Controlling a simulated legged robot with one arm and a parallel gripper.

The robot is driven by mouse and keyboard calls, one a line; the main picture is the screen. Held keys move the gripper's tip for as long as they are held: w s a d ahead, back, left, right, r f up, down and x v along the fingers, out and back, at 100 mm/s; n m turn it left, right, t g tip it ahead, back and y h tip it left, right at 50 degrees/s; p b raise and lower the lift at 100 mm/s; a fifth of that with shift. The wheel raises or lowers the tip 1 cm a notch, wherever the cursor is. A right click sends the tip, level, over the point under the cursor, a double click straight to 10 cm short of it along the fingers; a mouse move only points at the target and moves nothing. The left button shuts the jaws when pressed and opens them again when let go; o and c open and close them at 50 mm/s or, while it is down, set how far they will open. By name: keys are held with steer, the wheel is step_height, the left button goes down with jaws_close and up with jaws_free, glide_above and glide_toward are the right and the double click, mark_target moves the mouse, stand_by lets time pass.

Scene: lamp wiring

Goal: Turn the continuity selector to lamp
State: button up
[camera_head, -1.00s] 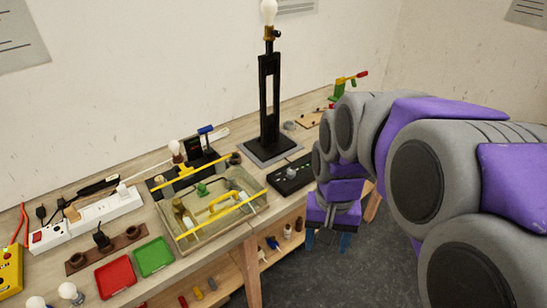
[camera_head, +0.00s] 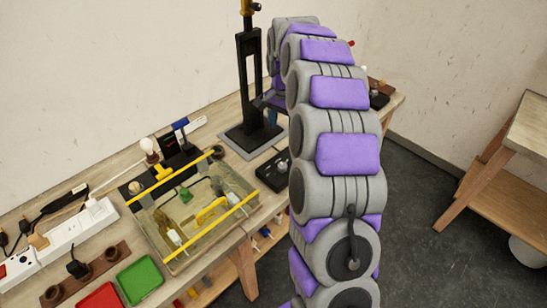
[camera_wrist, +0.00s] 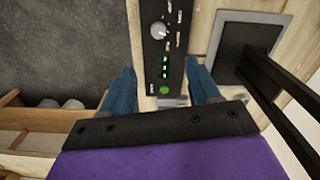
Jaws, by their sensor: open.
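The continuity tester is a black box (camera_head: 268,178) on the bench in front of the lamp, partly hidden by my arm in the head view. The wrist view shows its panel (camera_wrist: 175,50), with a pale round selector knob (camera_wrist: 158,30) near the far end. Small white labels ring the knob; they are too small to read, and I cannot tell its setting. A row of green lights and a green button lie nearer. My gripper (camera_wrist: 160,68) is open, its two blue fingers on either side of the panel's near part, apart from the knob.
The lamp's black stand (camera_head: 248,85) rises on a grey base (camera_head: 240,147) close beside the box. A clear bin with yellow rims (camera_head: 190,252), a green tray (camera_head: 140,280) and a white power strip (camera_head: 70,235) are to the left. Dark floor lies beyond the bench's front edge.

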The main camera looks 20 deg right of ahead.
mark_target(283, 165)
step_height(283, 165, down, 17)
steer(key=b, duration=0.3)
steer(key=shift+s+d+f, duration=0.1)
steer(key=shift+d+f, duration=0.05)
steer(key=c, duration=1)
